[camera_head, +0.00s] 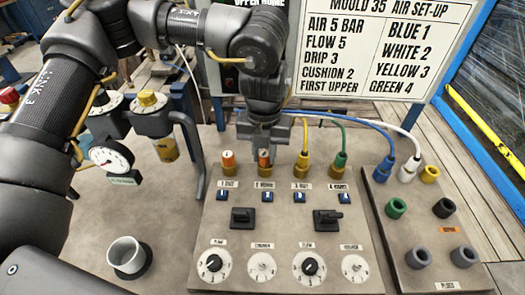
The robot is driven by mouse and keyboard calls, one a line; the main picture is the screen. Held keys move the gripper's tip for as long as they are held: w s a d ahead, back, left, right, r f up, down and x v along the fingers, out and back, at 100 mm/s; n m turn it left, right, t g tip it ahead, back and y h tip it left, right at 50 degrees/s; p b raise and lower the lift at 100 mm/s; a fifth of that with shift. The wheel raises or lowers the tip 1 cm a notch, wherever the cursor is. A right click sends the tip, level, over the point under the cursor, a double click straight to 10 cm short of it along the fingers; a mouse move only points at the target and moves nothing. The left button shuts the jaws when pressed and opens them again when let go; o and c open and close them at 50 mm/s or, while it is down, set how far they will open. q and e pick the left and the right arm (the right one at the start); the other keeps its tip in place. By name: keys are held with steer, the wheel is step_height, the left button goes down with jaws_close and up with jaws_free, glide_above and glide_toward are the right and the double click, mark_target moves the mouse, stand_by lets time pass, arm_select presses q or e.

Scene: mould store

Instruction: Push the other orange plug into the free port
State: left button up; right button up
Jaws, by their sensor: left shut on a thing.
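My left gripper (264,140) reaches down from above over the second port of the grey panel (285,210). It is shut on an orange plug (264,156). That plug is upright and in line with the brass second port (264,172); I cannot tell how deep it sits. The other visible orange plug (228,158) stands upright in the first port, to the left. A yellow plug (302,164) and a green plug (340,160) stand in the third and fourth ports, with hoses attached. My right gripper is out of view.
A right-hand plug board (459,219) holds the blue (385,166) and white (409,168) hose plugs. Hoses arc behind my gripper. A sign (375,45) stands behind. A gauge (111,157), a bent pipe (189,150) and a cup (126,253) are at left.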

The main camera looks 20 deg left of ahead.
arm_select(q)
steer(key=shift+s+a+f, duration=0.1)
steer(key=shift+a+f, duration=0.2)
steer(key=shift+f, duration=0.45)
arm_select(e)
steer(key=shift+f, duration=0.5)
arm_select(q)
jaws_close()
steer(key=o, duration=1.1)
jaws_free()
steer(key=shift+a, duration=0.15)
steer(key=shift+c, duration=0.2)
steer(key=shift+o, duration=0.2)
steer(key=o, duration=0.4)
steer(key=shift+r, duration=0.1)
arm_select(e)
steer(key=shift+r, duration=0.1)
arm_select(q)
steer(key=shift+d+r, duration=0.15)
steer(key=shift+d, duration=0.05)
